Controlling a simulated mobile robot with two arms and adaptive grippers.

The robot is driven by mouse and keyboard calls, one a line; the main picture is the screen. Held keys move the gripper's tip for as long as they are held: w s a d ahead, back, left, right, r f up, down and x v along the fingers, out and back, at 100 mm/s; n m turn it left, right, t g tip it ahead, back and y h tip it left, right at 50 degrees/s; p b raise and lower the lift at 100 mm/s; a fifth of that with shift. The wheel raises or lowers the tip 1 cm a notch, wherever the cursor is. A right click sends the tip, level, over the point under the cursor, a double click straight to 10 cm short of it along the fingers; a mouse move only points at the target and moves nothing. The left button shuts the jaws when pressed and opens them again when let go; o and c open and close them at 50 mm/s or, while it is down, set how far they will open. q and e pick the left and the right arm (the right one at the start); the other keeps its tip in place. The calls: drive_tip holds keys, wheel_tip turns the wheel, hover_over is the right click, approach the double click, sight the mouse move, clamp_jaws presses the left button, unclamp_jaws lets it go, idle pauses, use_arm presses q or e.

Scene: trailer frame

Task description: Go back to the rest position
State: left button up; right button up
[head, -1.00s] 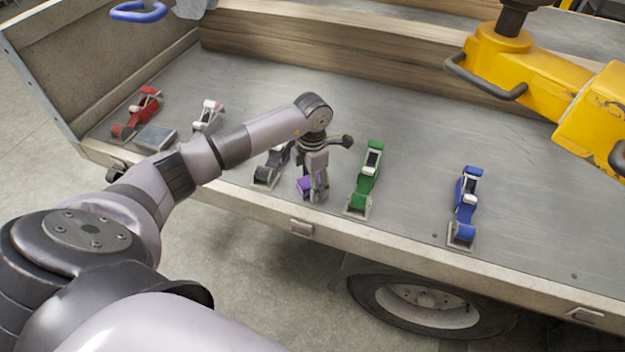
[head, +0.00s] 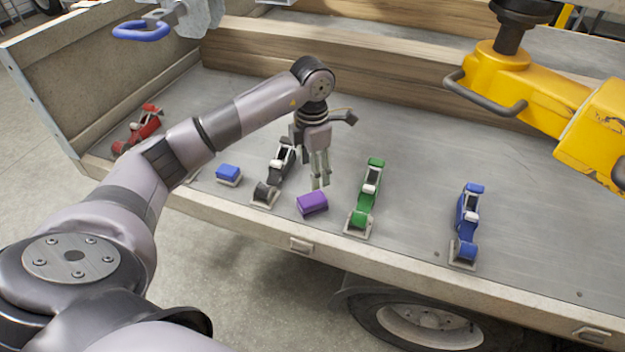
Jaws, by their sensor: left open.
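My left gripper (head: 320,184) hangs fingers-down above the trailer bed, its fingers apart and empty. A purple block (head: 313,203) lies on the bed just below and in front of the fingertips, and looks clear of them. My left arm reaches in from the lower left across the bed. My right gripper is not in view.
On the trailer bed (head: 415,205) stand a black ratchet strap (head: 275,176), a green one (head: 367,195), a blue one (head: 466,225) and a red one (head: 138,130). A blue block (head: 228,174) sits left. A yellow machine arm (head: 535,85) hangs upper right.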

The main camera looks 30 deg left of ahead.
use_arm(q)
drive_tip(key=shift+r, duration=0.3)
